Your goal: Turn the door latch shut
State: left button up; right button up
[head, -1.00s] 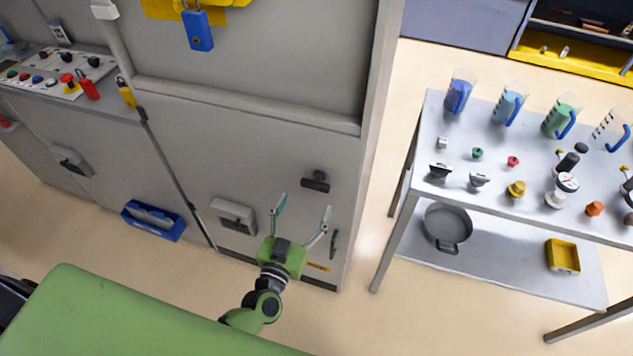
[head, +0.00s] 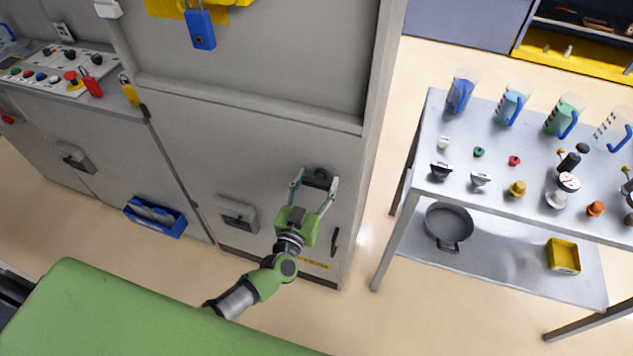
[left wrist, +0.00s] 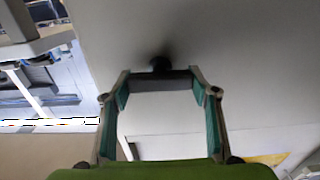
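The door latch (head: 318,178) is a dark handle on the lower grey cabinet door, lying about crosswise. In the left wrist view the latch (left wrist: 162,82) is a grey bar with a dark round knob behind it, spanning between the fingertips. My left gripper (head: 315,186) is open, with one finger at each end of the latch. Its teal-padded fingers also show in the left wrist view (left wrist: 160,78). I cannot tell whether they touch the bar. My right gripper is not in view.
A grey box-shaped handle (head: 238,215) and a small dark upright handle (head: 334,240) are on the cabinet near the gripper. A metal cart (head: 425,190) with jugs and fittings stands to the right. A blue bin (head: 155,218) hangs low on the left.

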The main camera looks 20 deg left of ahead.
pick_arm(q)
jog(key=shift+c, duration=1.1)
jog(key=n, duration=0.3)
jog(key=shift+b, duration=0.4)
jog(key=n+b, duration=0.1)
jog(key=n, duration=0.4)
jog(key=shift+a+f+b, duration=0.15)
jog(key=shift+a+b, duration=0.05)
jog(key=shift+b, duration=0.15)
jog(key=n+b, duration=0.2)
jog(key=n, duration=0.3)
jog(key=shift+f+n, duration=0.1)
jog(key=shift+n, duration=0.3)
jog(key=shift+a+n+b, duration=0.1)
jog(key=shift+n+b, duration=0.7)
jog(key=shift+n, duration=1.3)
